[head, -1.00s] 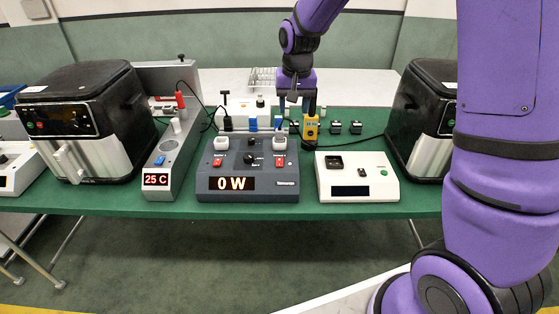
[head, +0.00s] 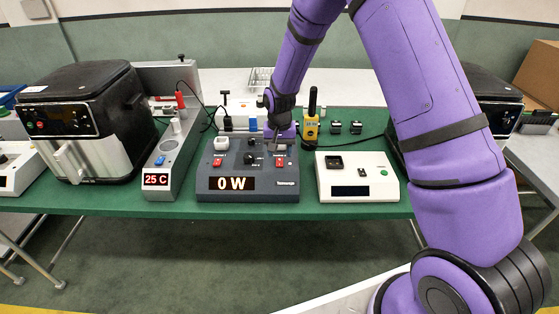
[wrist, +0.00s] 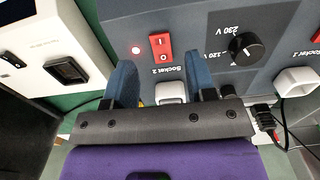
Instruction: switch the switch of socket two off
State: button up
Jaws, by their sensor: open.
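The dark grey power box (head: 247,183) with a "0 W" display stands on the green table in the head view.
A voltage knob (wrist: 245,49) and the other white socket (wrist: 296,81) are on the same box. A yellow handheld radio (head: 311,127) stands behind it. A white device (head: 357,178) is at its right, a 25 C heater block (head: 165,160) at its left.

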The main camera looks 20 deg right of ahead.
aim_at(280, 165)
jog(key=shift+f, duration=2.15)
